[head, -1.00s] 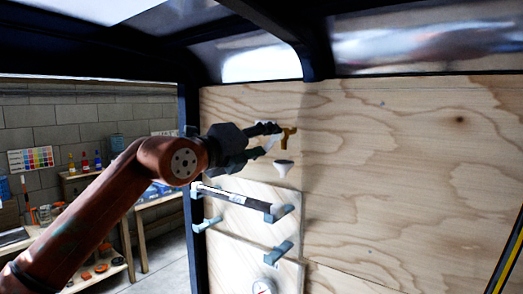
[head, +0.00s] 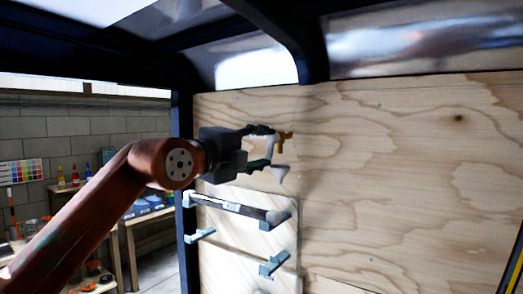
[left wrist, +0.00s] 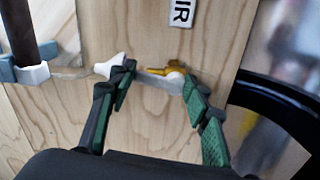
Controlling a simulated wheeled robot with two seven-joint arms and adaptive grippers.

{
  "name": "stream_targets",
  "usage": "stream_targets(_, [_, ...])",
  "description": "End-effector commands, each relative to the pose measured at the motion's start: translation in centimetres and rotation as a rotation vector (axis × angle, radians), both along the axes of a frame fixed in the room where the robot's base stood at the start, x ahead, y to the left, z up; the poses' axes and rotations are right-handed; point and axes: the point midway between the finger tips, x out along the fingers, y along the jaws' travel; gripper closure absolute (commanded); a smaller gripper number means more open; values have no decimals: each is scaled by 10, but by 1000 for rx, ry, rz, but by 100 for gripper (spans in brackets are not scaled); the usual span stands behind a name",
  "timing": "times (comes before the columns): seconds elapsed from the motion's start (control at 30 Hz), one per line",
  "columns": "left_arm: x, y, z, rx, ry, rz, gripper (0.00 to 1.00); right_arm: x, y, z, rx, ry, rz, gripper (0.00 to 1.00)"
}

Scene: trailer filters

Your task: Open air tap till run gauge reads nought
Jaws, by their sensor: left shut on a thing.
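The brass air tap (head: 286,136) is on the plywood wall, and it also shows in the left wrist view (left wrist: 168,68). My left gripper (head: 268,147) is at the tap, its fingers one above the other in the head view. In the left wrist view its green-padded fingers (left wrist: 158,80) stand on both sides of a pale bar-like piece (left wrist: 157,82) just in front of the brass part. They appear shut on this piece, seemingly the tap's handle. The run gauge's face cannot be read now. My right gripper is not in view.
A white funnel-shaped piece (head: 279,173) sits just below the tap, close to the lower finger. A dark bar (head: 230,206) rests on grey brackets lower down. A label (left wrist: 182,12) reading "IR" is partly cut off. The plywood to the right is clear.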

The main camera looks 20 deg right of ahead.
Motion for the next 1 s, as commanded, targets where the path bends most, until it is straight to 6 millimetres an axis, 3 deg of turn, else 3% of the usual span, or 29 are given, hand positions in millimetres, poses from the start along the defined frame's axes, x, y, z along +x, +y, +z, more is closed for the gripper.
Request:
stream_targets(0.3, [0,1,1,-2,-1,2,80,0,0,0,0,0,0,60])
stream_targets(0.33, [0,1,1,-2,-1,2,53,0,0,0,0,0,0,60])
stream_targets(0.57, [0,0,1,0,-2,1,38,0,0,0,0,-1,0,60])
stream_targets(1.0, [-6,9,1,1,-3,0,38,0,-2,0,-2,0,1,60])
